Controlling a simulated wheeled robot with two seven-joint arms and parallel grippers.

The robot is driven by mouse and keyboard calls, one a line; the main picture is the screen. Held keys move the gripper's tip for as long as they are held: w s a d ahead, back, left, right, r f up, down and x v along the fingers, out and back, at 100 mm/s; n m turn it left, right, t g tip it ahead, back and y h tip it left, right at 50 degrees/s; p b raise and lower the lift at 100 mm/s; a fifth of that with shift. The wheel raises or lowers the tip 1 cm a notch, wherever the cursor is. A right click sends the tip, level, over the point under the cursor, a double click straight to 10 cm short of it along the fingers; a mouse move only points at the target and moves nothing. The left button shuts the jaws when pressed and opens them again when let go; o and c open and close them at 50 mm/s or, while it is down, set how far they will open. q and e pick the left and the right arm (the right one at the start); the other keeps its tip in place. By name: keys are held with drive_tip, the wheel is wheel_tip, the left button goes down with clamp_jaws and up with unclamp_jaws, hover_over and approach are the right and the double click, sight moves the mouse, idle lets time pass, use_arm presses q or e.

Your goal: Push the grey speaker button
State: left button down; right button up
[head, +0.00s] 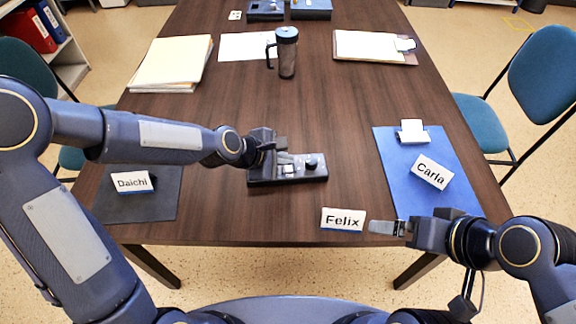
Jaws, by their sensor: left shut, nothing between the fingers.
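A black desk device (312,175) with light keys and a round black knob lies on the table at the middle. The grey speaker button cannot be singled out among its small keys. My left gripper (278,146) is shut and empty, over the device's left and back part, and hides some of it. Whether the fingertips touch a key cannot be told. My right gripper (386,227) is at the table's front edge, right of the Felix name card (343,220), away from the device. Its finger gap cannot be made out.
A dark mug (287,55) stands behind the device. A paper stack (172,63) and a clipboard (368,46) lie farther back. A black mat (160,205) with a Daichi card is at left, a blue mat (395,150) with a Carla card at right.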

sight(285, 171)
use_arm(q)
drive_tip(key=shift+f, duration=0.15)
drive_tip(key=shift+f+b, duration=0.3)
drive_tip(key=shift+b, duration=0.15)
drive_tip(key=shift+f, duration=0.3)
idle(0.6)
drive_tip(key=shift+r, duration=0.1)
drive_tip(key=shift+r+p, duration=0.35)
drive_tip(key=shift+r, duration=0.3)
wheel_tip(285, 171, up, 6)
drive_tip(key=p, duration=0.5)
